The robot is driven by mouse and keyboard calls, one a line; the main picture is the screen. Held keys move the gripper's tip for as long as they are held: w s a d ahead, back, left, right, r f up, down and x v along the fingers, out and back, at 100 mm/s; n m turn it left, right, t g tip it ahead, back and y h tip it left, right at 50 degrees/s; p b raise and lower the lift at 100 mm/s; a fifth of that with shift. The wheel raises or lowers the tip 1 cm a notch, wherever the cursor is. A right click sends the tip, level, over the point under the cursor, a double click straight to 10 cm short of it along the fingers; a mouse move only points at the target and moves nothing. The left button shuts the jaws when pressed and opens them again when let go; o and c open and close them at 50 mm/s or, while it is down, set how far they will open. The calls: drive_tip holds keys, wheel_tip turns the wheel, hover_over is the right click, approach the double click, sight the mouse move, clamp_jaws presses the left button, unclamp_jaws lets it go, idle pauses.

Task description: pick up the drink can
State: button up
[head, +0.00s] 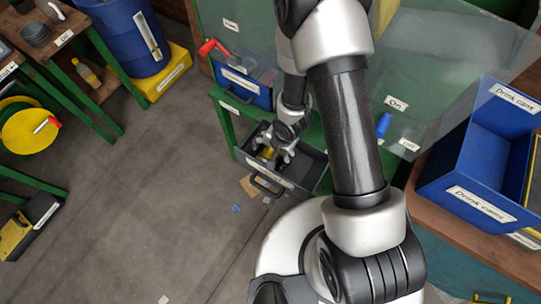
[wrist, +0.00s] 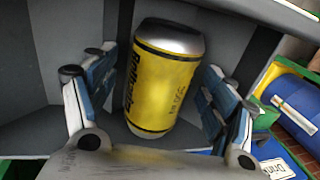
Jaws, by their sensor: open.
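The drink can (wrist: 164,80) is yellow with black bands and a silver top. In the wrist view it stands a little tilted in the picture between the two fingers of my gripper (wrist: 158,100). The fingers are open, one on each side, with a gap visible at each side of the can. In the head view my gripper (head: 282,150) reaches down into a dark open drawer (head: 310,172) in a green bench. A little of the can's yellow (head: 267,152) shows there beside the fingers; the rest is hidden.
Grey drawer walls stand close around the gripper. A blue bin labelled "Drink cans" (head: 478,205) stands at right. The grey floor at left is mostly clear.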

drive_tip(key=shift+c, duration=0.2)
drive_tip(key=c, duration=0.9)
drive_tip(key=shift+r+p, duration=0.15)
drive_tip(key=shift+p, duration=0.15)
drive_tip(key=shift+p+v, duration=0.85)
drive_tip(key=shift+p, duration=0.25)
drive_tip(key=p, duration=0.2)
drive_tip(key=g+h+p, duration=0.1)
drive_tip(key=p, duration=0.2)
drive_tip(key=shift+w+a, duration=0.2)
drive_tip(key=shift+a, duration=0.1)
drive_tip(key=shift+g+h+p, duration=0.3)
drive_tip(key=shift+p, duration=0.95)
drive_tip(key=p, duration=0.4)
drive_tip(key=shift+w+a, duration=0.1)
drive_tip(key=shift+w, duration=0.15)
drive_tip(key=h+p, duration=0.1)
drive_tip(key=p, duration=0.5)
drive_tip(key=shift+s+g, duration=0.15)
drive_tip(key=shift+g, duration=0.25)
